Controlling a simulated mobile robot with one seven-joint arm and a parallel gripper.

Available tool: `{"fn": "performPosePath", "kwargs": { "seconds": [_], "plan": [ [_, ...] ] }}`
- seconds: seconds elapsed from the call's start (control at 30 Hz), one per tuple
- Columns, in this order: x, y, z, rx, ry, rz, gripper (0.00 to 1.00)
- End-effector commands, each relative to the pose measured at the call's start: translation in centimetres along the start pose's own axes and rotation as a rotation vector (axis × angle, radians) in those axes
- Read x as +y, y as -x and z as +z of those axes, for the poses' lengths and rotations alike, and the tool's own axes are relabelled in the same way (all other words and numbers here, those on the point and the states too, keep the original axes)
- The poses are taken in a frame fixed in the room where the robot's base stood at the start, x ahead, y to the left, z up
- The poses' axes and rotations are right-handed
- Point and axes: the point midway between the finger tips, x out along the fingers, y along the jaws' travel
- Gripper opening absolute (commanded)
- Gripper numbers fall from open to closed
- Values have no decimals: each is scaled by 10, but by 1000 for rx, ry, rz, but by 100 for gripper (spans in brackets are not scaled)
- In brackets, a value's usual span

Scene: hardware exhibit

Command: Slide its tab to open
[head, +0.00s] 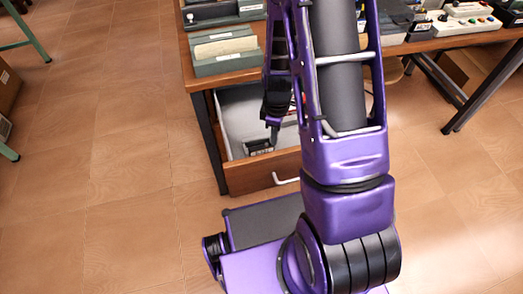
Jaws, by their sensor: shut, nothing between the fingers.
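An open wooden drawer (240,178) sticks out from under the table. It has a white handle (286,180) on its front, partly hidden by my arm. A small dark object (258,147) lies inside the drawer. My gripper (274,140) points down into the drawer, just right of that object. It looks shut and empty; I cannot tell whether it touches anything. No tab can be made out at this size. My purple arm hides the right part of the drawer.
The wooden table (188,62) carries grey-green boxes (224,48) at left and several devices with coloured knobs (464,22) at right. A dark table leg (208,138) stands left of the drawer. The floor (110,160) at left is clear.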

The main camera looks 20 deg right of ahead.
Motion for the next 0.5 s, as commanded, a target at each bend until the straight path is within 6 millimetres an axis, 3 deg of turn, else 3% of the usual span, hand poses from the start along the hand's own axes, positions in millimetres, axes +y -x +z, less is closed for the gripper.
{"fn": "performPosePath", "kwargs": {
  "seconds": [0.5],
  "plan": [
    [0, 56, 0, 1, 0, 1, 0]
  ]
}}
